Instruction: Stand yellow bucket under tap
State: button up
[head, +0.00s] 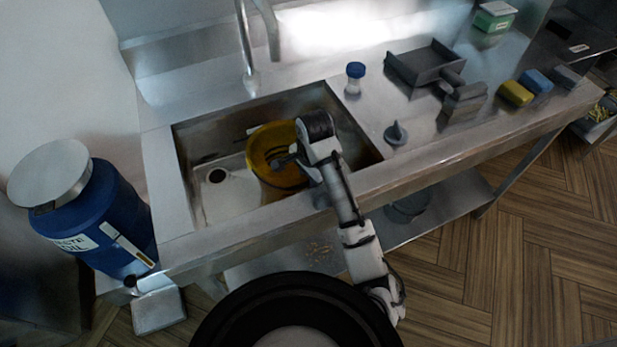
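The yellow bucket (261,149) stands inside the sink basin (186,165), right of the drain hole. The tap (248,48) rises behind the basin, and its spout curves over toward the front right. The bucket is in front of the tap and a little to its right. My gripper (281,162) reaches down over the front edge of the sink to the bucket's opening. The wrist hides the bucket's right part. The fingers are small and dark against the bucket, so I cannot tell whether they touch or hold it.
A blue waste oil drum (100,215) stands left of the sink. Right of the basin, the counter holds a blue-capped jar (355,78), a dark funnel-like item (396,133), a grey tray (426,62), and yellow (515,93) and blue (537,80) sponges. Open wooden floor lies at right.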

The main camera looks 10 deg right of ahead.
jog(key=shift+r, duration=0.45)
notch_tip(320, 180, up, 11)
jog(key=s, duration=0.1)
jog(key=shift+d+r, duration=0.15)
jog(key=shift+d, duration=0.15)
dwell(1.5)
